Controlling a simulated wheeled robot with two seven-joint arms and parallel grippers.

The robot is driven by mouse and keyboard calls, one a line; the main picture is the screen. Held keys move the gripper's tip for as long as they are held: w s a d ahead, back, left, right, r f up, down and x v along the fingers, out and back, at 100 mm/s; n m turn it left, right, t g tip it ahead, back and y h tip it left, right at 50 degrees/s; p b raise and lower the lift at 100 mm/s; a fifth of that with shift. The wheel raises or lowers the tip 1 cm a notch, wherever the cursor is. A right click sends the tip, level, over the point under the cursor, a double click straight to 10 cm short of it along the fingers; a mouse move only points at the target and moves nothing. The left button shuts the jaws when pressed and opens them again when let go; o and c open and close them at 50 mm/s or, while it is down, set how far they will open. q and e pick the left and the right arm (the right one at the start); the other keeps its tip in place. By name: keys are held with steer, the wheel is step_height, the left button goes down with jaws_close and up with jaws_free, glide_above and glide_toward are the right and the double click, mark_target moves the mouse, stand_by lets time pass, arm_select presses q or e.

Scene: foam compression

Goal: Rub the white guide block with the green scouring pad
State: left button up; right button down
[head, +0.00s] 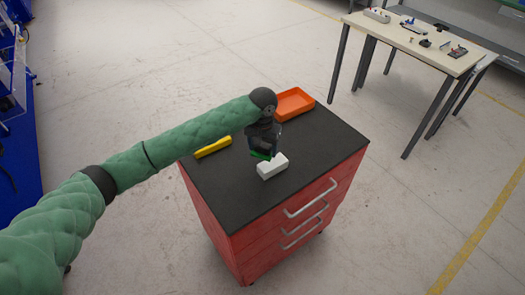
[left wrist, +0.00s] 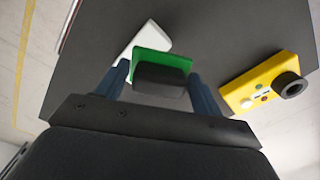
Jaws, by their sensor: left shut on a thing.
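The white guide block (head: 272,166) lies on the black top of the red drawer cabinet. It also shows in the left wrist view (left wrist: 144,38), just beyond the pad. My left gripper (head: 262,154) is shut on the green scouring pad (head: 259,155). In the left wrist view the pad (left wrist: 163,64), with a dark grip part on its near side, sits between the two blue fingers. The pad is right beside the block; I cannot tell whether they touch. My right gripper is not in view.
A yellow tool (head: 213,147) lies on the cabinet top to the left. An orange tray (head: 294,104) stands at the back. The cabinet top's right side (head: 325,150) is clear. A table (head: 425,45) with small items stands apart at the upper right.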

arm_select(q)
steer(key=shift+r, duration=0.65)
steer(key=shift+r, duration=1.5)
